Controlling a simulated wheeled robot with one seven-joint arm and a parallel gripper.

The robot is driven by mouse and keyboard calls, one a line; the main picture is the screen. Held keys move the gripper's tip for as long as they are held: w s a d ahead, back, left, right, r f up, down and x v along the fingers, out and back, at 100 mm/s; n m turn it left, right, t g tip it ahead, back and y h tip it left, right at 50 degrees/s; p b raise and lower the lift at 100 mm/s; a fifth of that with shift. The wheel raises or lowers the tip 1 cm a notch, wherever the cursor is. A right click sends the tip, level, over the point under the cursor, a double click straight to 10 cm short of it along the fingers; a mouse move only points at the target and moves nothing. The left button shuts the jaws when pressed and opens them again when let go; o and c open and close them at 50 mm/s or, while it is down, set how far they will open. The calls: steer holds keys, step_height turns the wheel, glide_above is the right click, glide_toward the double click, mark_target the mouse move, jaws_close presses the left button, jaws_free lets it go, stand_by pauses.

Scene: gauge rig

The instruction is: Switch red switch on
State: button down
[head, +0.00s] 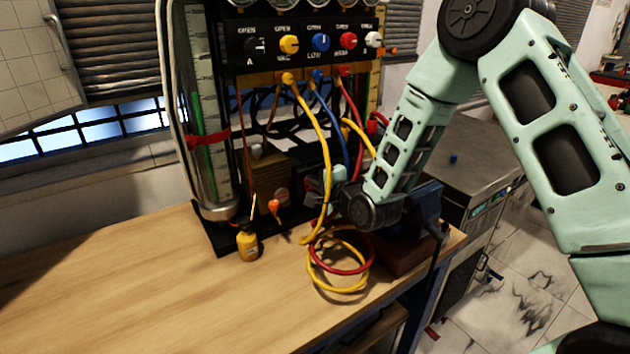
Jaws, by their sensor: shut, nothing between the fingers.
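A gauge rig with a black panel (310,42) stands at the back of the wooden bench. A row of knobs runs across the panel, among them a red knob (348,41) between a blue one (320,42) and a white one (373,39). I cannot tell whether any of these is the red switch, or whether it is on. My arm reaches in from the right, below the panel. My gripper (314,184) is small and partly hidden beside the rig's lower part, behind the hoses. It is shut and holds nothing. What its fingertips touch, if anything, cannot be made out.
Yellow, blue and red hoses hang from the panel, and a yellow and red coil (341,262) lies on the bench. A small yellow bottle (248,243) stands left of it. A glass cylinder (207,120) rises on the rig's left. The bench's (150,290) left part is clear.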

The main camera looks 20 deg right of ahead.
stand_by(0.3)
steer(key=r+p+v, duration=0.1)
steer(key=p+v, duration=1.3)
steer(key=v, duration=0.3)
steer(key=shift+w+g, duration=0.15)
steer(key=shift+g, duration=0.15)
stand_by(0.7)
